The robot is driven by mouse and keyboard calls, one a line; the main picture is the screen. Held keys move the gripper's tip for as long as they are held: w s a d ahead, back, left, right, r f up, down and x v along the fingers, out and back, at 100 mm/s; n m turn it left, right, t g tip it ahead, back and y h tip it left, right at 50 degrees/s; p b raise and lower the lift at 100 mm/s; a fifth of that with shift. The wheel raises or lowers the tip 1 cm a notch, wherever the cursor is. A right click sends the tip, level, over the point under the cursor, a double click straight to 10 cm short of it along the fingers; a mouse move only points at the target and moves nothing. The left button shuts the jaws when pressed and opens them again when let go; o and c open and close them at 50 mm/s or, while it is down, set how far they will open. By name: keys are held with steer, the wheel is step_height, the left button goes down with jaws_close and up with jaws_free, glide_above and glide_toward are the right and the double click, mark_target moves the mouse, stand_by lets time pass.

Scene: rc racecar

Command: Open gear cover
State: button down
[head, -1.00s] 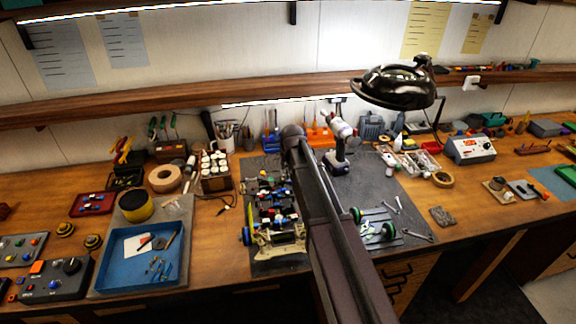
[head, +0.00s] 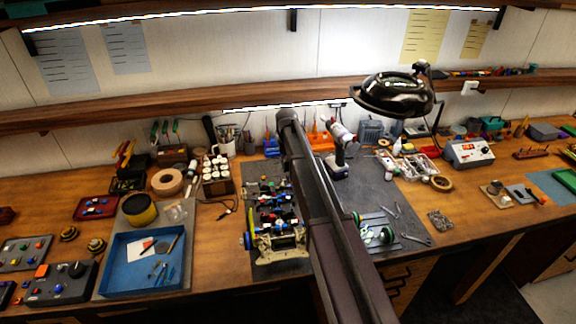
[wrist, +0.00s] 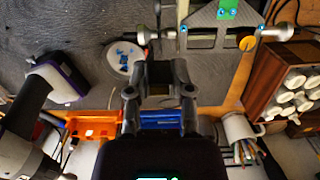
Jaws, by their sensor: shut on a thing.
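The RC racecar (head: 278,238) stands on the dark mat (head: 262,168) in the head view, partly behind my arm. In the wrist view, its end with a dark plate, a green block and metal shafts (wrist: 215,36) is at the top right. My gripper (wrist: 160,80) is in the wrist view, just below that end of the car in the picture. It is shut on a small black boxy piece (wrist: 160,71); I cannot tell whether this is the gear cover. The piece looks apart from the car. My arm hides the gripper in the head view.
A cordless drill (head: 340,150) stands right of my arm. A white dish with blue bits (wrist: 124,56) lies beside the gripper. An orange holder (wrist: 92,126), a pen cup (wrist: 240,135) and a bottle rack (wrist: 283,82) are close by. A magnifier lamp (head: 395,95) hangs at the right.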

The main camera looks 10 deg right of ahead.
steer(key=g, duration=0.1)
steer(key=w+g, duration=0.1)
steer(key=shift+w+g+b, duration=0.3)
steer(key=shift+g+b, duration=0.1)
steer(key=shift+w+r+g, duration=0.1)
steer(key=shift+g, duration=0.3)
steer(key=c, duration=0.5)
jaws_free()
